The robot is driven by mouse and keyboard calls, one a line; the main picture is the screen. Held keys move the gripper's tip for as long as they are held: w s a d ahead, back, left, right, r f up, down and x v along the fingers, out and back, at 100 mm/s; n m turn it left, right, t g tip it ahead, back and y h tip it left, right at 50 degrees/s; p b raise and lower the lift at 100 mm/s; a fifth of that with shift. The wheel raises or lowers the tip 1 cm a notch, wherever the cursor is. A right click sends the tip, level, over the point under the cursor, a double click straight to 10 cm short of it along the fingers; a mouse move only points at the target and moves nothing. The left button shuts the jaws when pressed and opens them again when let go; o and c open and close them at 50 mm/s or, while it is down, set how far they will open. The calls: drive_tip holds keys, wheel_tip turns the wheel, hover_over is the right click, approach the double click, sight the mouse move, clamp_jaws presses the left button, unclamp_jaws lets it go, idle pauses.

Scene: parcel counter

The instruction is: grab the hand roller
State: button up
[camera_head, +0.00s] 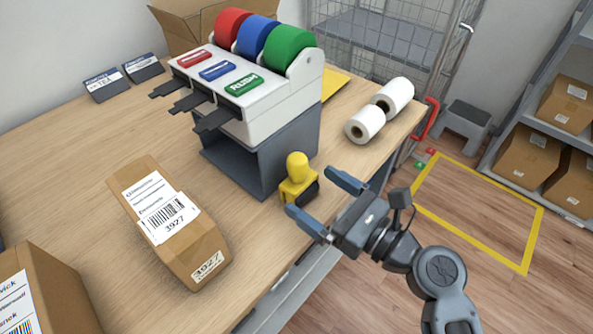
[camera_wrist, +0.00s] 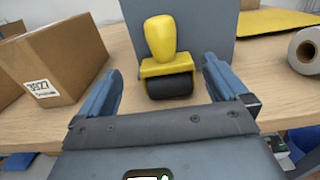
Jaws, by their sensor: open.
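The hand roller (camera_head: 296,178) has a yellow knob handle, a yellow frame and a dark roller. It stands upright on the counter near its front edge, before the grey base of the label dispenser. In the wrist view the hand roller (camera_wrist: 165,58) stands ahead of my gripper, between the lines of its two fingers. My gripper (camera_head: 326,201) is open and empty, with its fingers pointing at the roller. It also shows in the wrist view (camera_wrist: 161,83). In the head view the left fingertip is close to the roller; I cannot tell whether it touches.
The label dispenser (camera_head: 255,110) on its grey base (camera_head: 285,160) stands right behind the roller. A carton (camera_head: 168,225) lies to the left, another carton (camera_head: 45,290) at the front left. Two white paper rolls (camera_head: 365,124) lie to the right. The counter between carton and roller is clear.

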sight(307, 184)
drive_tip(key=x, duration=0.5)
drive_tip(key=shift+w+f+p, duration=0.2)
drive_tip(key=shift+w+p, duration=0.15)
drive_tip(key=shift+w, duration=0.1)
drive_tip(key=shift+c, duration=0.2)
drive_tip(key=c, duration=1)
drive_tip(key=shift+r, duration=0.1)
